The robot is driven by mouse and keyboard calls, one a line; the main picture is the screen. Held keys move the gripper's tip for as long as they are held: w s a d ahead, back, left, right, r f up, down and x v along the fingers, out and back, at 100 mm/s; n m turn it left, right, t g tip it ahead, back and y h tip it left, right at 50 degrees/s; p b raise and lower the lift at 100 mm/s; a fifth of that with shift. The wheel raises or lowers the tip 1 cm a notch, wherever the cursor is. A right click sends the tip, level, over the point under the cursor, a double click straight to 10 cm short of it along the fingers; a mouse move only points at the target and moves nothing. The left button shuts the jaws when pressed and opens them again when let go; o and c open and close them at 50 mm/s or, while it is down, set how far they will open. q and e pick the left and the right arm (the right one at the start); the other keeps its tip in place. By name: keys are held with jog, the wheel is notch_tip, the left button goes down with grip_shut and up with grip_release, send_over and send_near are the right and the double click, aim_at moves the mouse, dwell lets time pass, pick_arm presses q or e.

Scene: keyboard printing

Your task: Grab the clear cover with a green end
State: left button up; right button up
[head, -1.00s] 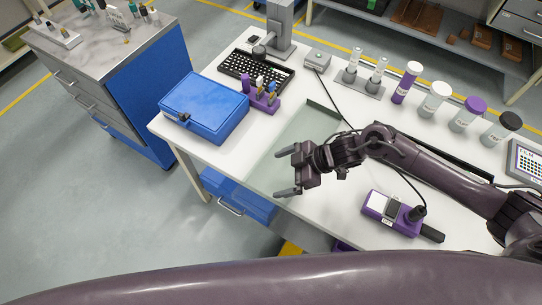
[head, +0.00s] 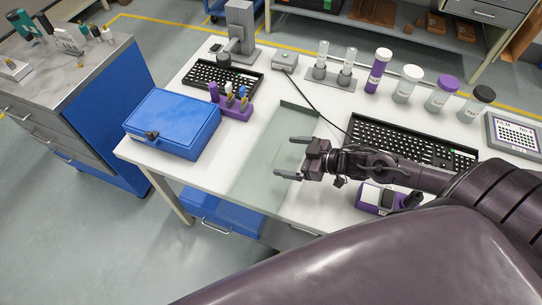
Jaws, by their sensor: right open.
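The clear cover (head: 262,150) is a long, flat, see-through greenish sheet on the white table. Its far end has a dark green edge (head: 300,108), and its near end reaches the table's front edge. My right gripper (head: 287,157) comes in from the right with its two fingers spread and nothing between them. The fingers point left over the cover's right side. Whether they touch it I cannot tell. My left gripper is out of view.
A blue case (head: 172,123) and a purple holder (head: 236,110) stand left of the cover. One black keyboard (head: 222,77) lies behind them, another (head: 412,142) right of the cover. A purple device (head: 376,197) lies by my right arm. Several jars line the back.

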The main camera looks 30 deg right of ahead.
aim_at(276, 151)
jog(key=x, duration=0.5)
jog(key=shift+w+d+r+p, duration=0.15)
jog(key=shift+w+d+p, duration=0.15)
jog(key=shift+d+p, duration=0.1)
jog(key=shift+w+a+f, duration=0.3)
jog(key=shift+w+a, duration=0.05)
jog(key=shift+c, duration=0.2)
jog(key=c, duration=1.2)
